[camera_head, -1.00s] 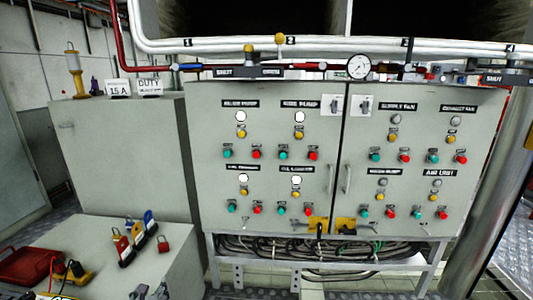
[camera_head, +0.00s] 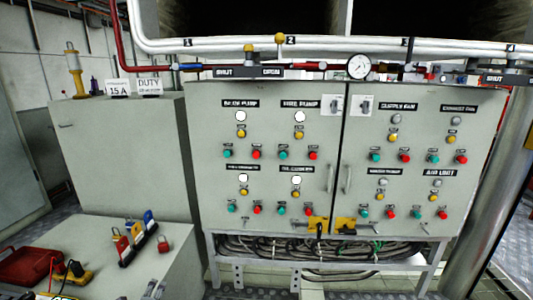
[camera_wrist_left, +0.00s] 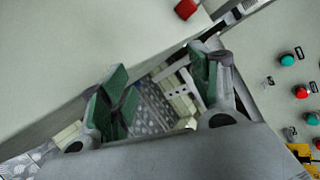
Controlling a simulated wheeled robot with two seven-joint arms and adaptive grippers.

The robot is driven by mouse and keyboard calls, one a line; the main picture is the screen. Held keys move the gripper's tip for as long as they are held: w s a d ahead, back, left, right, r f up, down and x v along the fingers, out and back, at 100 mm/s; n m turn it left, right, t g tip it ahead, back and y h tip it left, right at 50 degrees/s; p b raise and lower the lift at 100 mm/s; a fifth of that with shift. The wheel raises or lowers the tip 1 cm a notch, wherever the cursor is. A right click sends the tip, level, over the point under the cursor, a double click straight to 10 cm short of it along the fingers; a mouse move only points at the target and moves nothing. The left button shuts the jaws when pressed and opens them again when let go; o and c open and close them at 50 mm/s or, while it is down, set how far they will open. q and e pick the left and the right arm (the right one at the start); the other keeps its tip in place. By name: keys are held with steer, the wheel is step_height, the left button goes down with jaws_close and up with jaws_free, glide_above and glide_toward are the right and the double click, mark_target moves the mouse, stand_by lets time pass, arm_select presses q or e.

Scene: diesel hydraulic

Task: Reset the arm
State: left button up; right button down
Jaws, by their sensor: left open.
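My left gripper (camera_wrist_left: 158,68) shows in the left wrist view with its two green-padded fingers spread wide and nothing between them. Behind the gap are the chequered floor and a light metal frame. My right gripper is in neither view.
On the bench are a red tray (camera_head: 30,266), a yellow meter (camera_head: 76,272), a rack of coloured padlocks (camera_head: 137,245) and a red padlock (camera_head: 163,244). Pipes with a gauge (camera_head: 359,66) run above the cabinet. Cables (camera_head: 320,245) hang below it.

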arm_select(q)
steer(key=s+d+f+n+g+h, duration=0.2)
steer(key=s+d+f+n+h, duration=0.1)
steer(key=s+d+n, duration=0.45)
steer(key=s+d+f+n+g+h, duration=0.2)
steer(key=s+d+n+h, duration=0.15)
steer(key=d+n, duration=0.6)
steer(key=s+d+f+g, duration=0.1)
steer(key=s+d+f, duration=0.1)
steer(key=s, duration=0.3)
steer(key=s+d+f+n+g, duration=0.1)
steer(key=s+d+f, duration=0.2)
steer(key=s, duration=0.2)
steer(key=shift+s+d+f+h+p, duration=0.25)
steer(key=shift+s+f+h+p, duration=0.1)
steer(key=shift+h+p, duration=0.1)
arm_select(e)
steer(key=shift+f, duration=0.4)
arm_select(q)
steer(key=shift+f+g+p, duration=0.2)
steer(key=shift+g+p, duration=0.1)
steer(key=shift+p, duration=0.15)
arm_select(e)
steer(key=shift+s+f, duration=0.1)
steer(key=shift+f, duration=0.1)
